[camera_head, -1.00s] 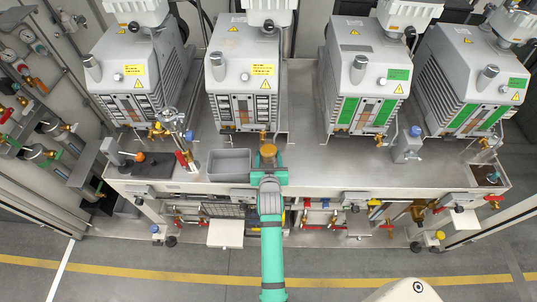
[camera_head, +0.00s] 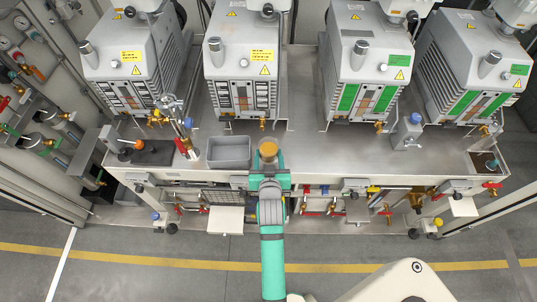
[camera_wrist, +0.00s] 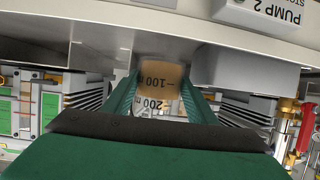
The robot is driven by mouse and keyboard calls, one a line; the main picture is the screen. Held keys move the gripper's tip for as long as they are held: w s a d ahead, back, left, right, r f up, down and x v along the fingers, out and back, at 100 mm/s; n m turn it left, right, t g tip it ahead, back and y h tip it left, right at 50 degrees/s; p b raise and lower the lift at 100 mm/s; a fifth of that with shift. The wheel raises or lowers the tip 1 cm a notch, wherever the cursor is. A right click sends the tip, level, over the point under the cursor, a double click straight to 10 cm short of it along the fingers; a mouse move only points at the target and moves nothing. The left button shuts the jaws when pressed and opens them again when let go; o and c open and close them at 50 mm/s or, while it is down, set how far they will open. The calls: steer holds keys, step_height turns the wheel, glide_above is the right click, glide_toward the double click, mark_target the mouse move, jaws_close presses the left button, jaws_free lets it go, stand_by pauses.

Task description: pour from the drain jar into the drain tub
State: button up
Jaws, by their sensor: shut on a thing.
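The drain jar (camera_head: 267,152) is a clear cylinder with amber liquid and printed volume marks. My gripper (camera_head: 268,172) is shut on it near the front edge of the steel bench, and the jar looks roughly upright. In the wrist view the jar (camera_wrist: 160,76) sits between the two green fingers of my gripper (camera_wrist: 160,98). The drain tub (camera_head: 229,164), a grey open rectangular box, stands on the bench just left of the jar. It also shows in the wrist view as a grey block (camera_wrist: 238,70), right of the jar. Its inside looks empty.
Several grey vacuum pumps (camera_head: 245,70) stand in a row behind. A red-handled valve stand (camera_head: 187,148) is left of the tub, beside a black mat (camera_head: 150,155). A small grey unit with a blue cap (camera_head: 408,133) stands to the right. Bare bench lies between.

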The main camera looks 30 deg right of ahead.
step_height(320, 180, up, 17)
stand_by(0.8)
